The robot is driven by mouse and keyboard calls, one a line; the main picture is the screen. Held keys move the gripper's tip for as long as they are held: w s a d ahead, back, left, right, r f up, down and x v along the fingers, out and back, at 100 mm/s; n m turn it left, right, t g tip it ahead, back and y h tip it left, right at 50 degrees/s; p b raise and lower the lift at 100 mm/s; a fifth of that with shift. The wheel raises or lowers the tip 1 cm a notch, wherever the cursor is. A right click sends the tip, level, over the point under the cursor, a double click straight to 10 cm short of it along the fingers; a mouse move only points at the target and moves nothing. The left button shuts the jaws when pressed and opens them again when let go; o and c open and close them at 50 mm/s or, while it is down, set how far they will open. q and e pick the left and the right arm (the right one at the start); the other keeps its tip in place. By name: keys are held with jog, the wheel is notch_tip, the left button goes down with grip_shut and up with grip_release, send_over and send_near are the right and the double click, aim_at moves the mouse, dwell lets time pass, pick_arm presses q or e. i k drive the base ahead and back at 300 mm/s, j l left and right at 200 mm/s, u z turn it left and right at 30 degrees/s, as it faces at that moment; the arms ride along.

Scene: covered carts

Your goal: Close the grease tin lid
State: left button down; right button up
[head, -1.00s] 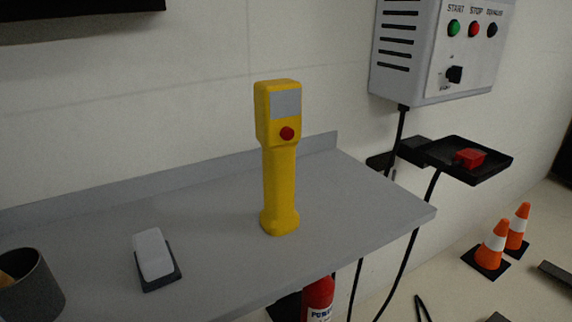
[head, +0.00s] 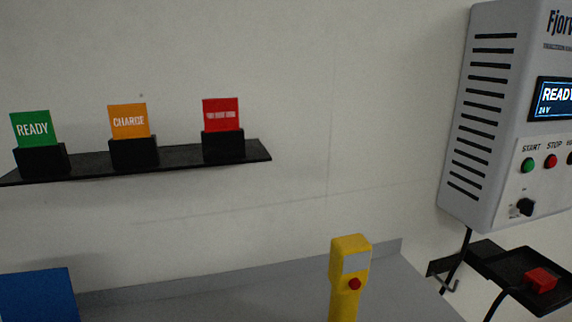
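No grease tin or lid can be made out in the head view now. Neither of my grippers is in view, so their state does not show. A yellow handheld device (head: 349,282) with a grey screen and a red button stands upright on the grey worktop (head: 240,297); its lower part is cut off by the frame.
A black wall shelf (head: 86,165) carries green READY (head: 31,128), orange CHARGE (head: 129,121) and red (head: 221,114) cards in black holders. A grey control box (head: 465,150) hangs at right above a black tray (head: 508,275) holding a red block (head: 541,280). A blue panel (head: 38,296) stands lower left.

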aim_at(45, 295)
jog(key=u, duration=1.75)
jog(key=k, duration=0.45)
